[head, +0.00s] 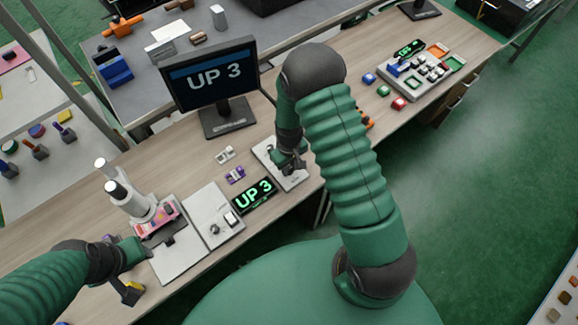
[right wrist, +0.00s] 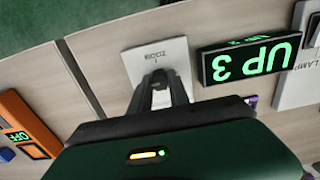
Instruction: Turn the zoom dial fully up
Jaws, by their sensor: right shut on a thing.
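The zoom dial's pale plate (head: 264,150) lies on the wooden bench, and its ZOOM lettering shows upside down in the right wrist view (right wrist: 139,64). My right gripper (head: 291,166) is down at this plate, and in the right wrist view its fingers (right wrist: 160,82) come together over it. It is shut on the dial, which the fingers mostly hide, so I cannot read its angle. The small display (head: 254,196) beside the plate reads UP 3 in green, as does the right wrist view (right wrist: 249,58). My left gripper (head: 138,250) is at the left by a grey plate; its jaws are unclear.
A monitor (head: 210,77) behind also reads UP 3. A microscope-like white device (head: 128,190) and a plate with a switch (head: 205,220) stand left of the display. A button panel (head: 420,72) and coloured blocks (head: 383,91) lie to the right.

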